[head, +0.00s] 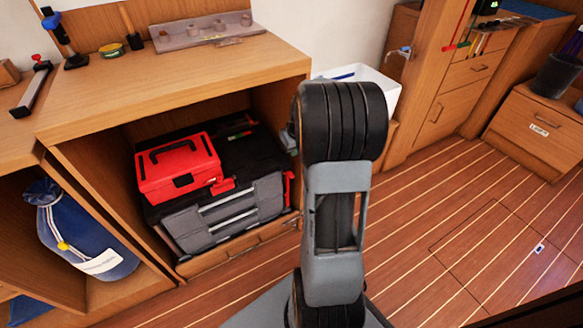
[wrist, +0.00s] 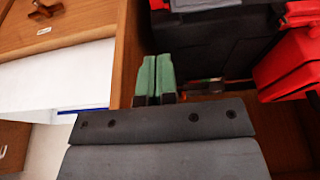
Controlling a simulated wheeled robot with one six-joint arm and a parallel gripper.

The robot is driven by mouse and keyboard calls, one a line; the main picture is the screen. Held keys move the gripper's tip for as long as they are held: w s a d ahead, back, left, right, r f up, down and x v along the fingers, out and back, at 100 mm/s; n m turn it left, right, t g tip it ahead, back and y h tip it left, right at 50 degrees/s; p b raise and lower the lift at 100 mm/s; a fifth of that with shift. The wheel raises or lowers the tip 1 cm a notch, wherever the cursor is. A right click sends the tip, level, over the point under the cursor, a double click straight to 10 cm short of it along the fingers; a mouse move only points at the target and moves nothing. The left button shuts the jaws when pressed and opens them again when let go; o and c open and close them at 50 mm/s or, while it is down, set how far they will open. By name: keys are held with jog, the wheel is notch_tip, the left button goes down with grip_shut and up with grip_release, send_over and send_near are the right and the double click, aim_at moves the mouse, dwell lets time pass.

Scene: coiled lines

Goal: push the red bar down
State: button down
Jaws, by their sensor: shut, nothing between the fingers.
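I cannot tell for certain that this is the task's bar. It does not show in the wrist view. My gripper (wrist: 155,78) shows in the wrist view with its two green fingers together and nothing between them. It is near the right side of the open cabinet bay, apart from the red toolbox (wrist: 290,62).
The red toolbox (head: 178,168) sits on a black and grey tool case (head: 225,215) inside the cabinet (head: 190,85). A white bin (head: 385,85) stands right of the cabinet. A blue bag (head: 85,235) lies at the left. The plank floor (head: 470,220) at the right is clear.

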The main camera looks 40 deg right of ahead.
aim_at(290, 176)
jog(key=b+x, duration=0.1)
jog(key=x, duration=0.3)
jog(key=b+x, duration=0.2)
jog(key=x, duration=0.2)
jog(key=b+x, duration=0.2)
jog(key=x, duration=0.2)
jog(key=shift+s+f, duration=0.3)
jog(key=shift+s, duration=0.05)
jog(key=shift+f, duration=0.55)
notch_tip(290, 176, down, 3)
jog(key=shift+f+b, duration=0.1)
jog(key=shift+b, duration=1.15)
jog(key=shift+r, duration=0.2)
